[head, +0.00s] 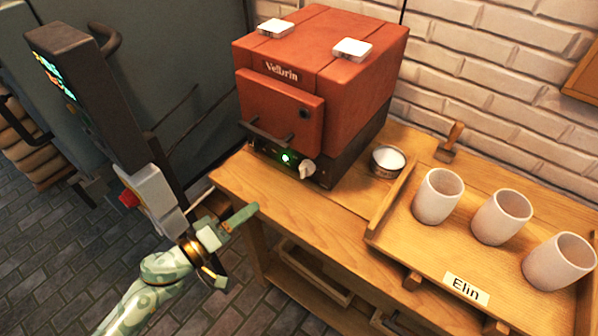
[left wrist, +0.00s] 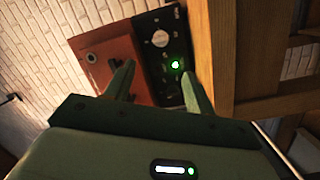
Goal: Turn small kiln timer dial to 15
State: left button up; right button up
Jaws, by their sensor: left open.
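The small red kiln (head: 345,85) marked "Velbrin" stands on the wooden bench. Its dark front panel carries a pale round dial (head: 308,168) and a lit green light (head: 285,157). My left gripper (head: 229,248) is open and empty, off the bench's front left edge, lower than the dial and apart from it. In the left wrist view, the dial (left wrist: 159,38) and green light (left wrist: 175,65) show on the black panel (left wrist: 153,60), beyond my two spread fingers (left wrist: 160,85). The dial's scale marks are too small to read. My right gripper is out of view.
A wooden tray (head: 435,262) labelled "Elin" holds three pale cups right of the kiln. A small bowl (head: 388,161) and a wooden-handled tool (head: 450,143) lie nearby. The kiln door handle (head: 265,135) juts out above the panel. A dark cabinet stands at left.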

aim_at(305, 170)
pick_arm(q)
jog(key=b+x, duration=0.1)
jog(key=x, duration=0.4)
jog(key=b+x, duration=0.1)
jog(key=x, duration=0.4)
jog(key=b+x, duration=0.2)
jog(key=x, duration=0.3)
jog(key=shift+w+f, duration=0.25)
jog(key=shift+w+d+r, duration=0.15)
jog(key=shift+w+d, duration=0.15)
jog(key=shift+d, duration=0.05)
jog(key=shift+c, duration=0.2)
jog(key=c, duration=0.9)
